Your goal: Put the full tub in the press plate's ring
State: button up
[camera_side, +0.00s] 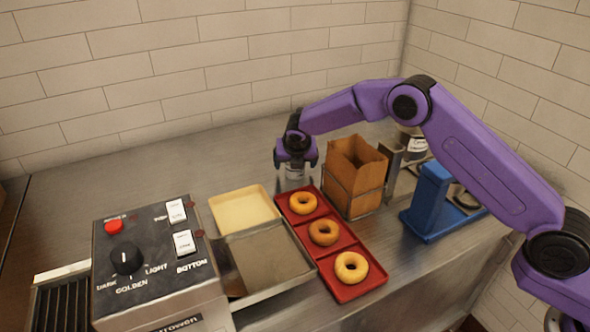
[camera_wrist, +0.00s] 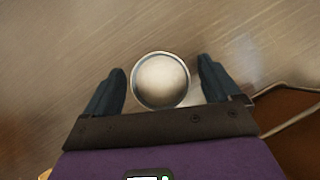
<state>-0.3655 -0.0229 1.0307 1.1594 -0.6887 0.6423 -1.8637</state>
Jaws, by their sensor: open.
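A small round tub (camera_wrist: 161,80) with a pale, domed-looking top and a grey rim stands on the steel counter in the wrist view. It also shows in the side view (camera_side: 295,174), under my gripper and just behind the red tray. My gripper (camera_wrist: 162,68) is open, with one dark finger on each side of the tub and a gap on both sides. In the side view my gripper (camera_side: 296,162) points down over the tub. The blue press (camera_side: 432,203) stands at the right; its plate and ring are partly hidden behind its upright and my arm.
A red tray (camera_side: 325,262) with three bagels lies before the tub. A brown paper bag (camera_side: 354,172) in a wire stand is close on the right, between tub and press. A metal holder with a labelled container (camera_side: 417,146) stands behind the press. A cream tray (camera_side: 243,210) and toaster (camera_side: 150,255) are left.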

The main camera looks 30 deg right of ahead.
jog(key=shift+f, duration=0.1)
jog(key=c, duration=1.2)
